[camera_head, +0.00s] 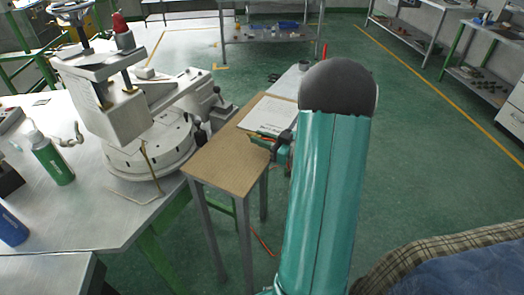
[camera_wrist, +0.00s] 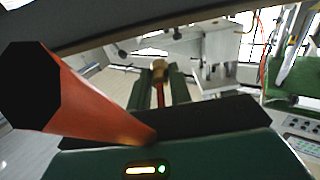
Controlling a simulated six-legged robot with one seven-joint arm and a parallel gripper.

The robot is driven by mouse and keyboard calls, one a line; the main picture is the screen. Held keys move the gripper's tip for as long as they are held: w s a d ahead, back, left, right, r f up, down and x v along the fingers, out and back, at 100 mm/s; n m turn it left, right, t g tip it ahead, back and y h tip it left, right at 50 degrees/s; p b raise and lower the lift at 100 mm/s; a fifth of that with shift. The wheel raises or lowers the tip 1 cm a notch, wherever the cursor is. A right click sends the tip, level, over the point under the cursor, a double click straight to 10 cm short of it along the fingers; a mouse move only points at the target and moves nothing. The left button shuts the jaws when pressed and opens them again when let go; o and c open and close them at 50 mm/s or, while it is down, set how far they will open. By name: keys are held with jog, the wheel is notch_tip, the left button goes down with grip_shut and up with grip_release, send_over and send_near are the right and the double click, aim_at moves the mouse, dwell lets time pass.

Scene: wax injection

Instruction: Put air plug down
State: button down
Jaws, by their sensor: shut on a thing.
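In the wrist view, my gripper (camera_wrist: 161,80) has its two green fingers on either side of a small brass-coloured piece with a red stem, which looks like the air plug (camera_wrist: 159,69). The gripper is shut on it. A thick orange-red hose-like piece (camera_wrist: 85,105) with a black end crosses the left side close to the camera; its join to the plug is not visible. In the head view, my arm hides most of the gripper, which shows near the right edge of the small wooden table (camera_head: 220,160). The plug cannot be made out there.
A white machine (camera_head: 150,135) with a round base stands on the workbench at left, beside a green bottle (camera_head: 50,158). White papers (camera_head: 268,115) lie at the small table's far end; its near part is bare. An orange strip (camera_head: 262,243) shows below the table.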

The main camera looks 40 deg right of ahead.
aim_at(262, 154)
jog(key=shift+s+a+f, duration=0.2)
jog(key=shift+s+f, duration=0.05)
jog(key=shift+f, duration=0.4)
jog(key=shift+s+f, duration=0.1)
jog(key=shift+f, duration=1.6)
jog(key=c, duration=1.3)
grip_release()
